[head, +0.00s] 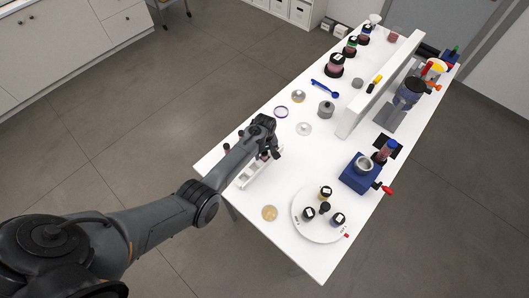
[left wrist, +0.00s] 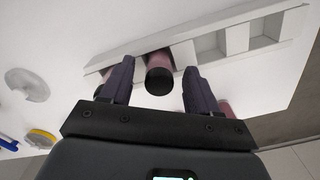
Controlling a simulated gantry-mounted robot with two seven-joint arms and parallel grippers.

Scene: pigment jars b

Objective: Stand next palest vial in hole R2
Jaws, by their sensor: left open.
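The white rack (head: 246,178) lies near the left edge of the table in the head view, partly under my left arm. In the left wrist view the rack (left wrist: 215,45) shows square holes, some empty. A pink vial (left wrist: 158,58) with a dark cap is at the rack, between my fingers and apart from both. I cannot tell its hole's label. My left gripper (left wrist: 158,88) is open around it; it also shows in the head view (head: 274,152). Another pinkish vial (left wrist: 226,105) is mostly hidden behind a finger. A dark-capped vial (head: 227,147) stands left of the arm. My right gripper is not in view.
A round white turntable (head: 322,229) with several dark-lidded jars stands at the front right. A blue device (head: 357,175) is behind it. A small amber dish (head: 270,213) lies near the front edge. A grey pot (head: 326,108), small dishes and a blue spoon (head: 325,89) lie beyond the gripper.

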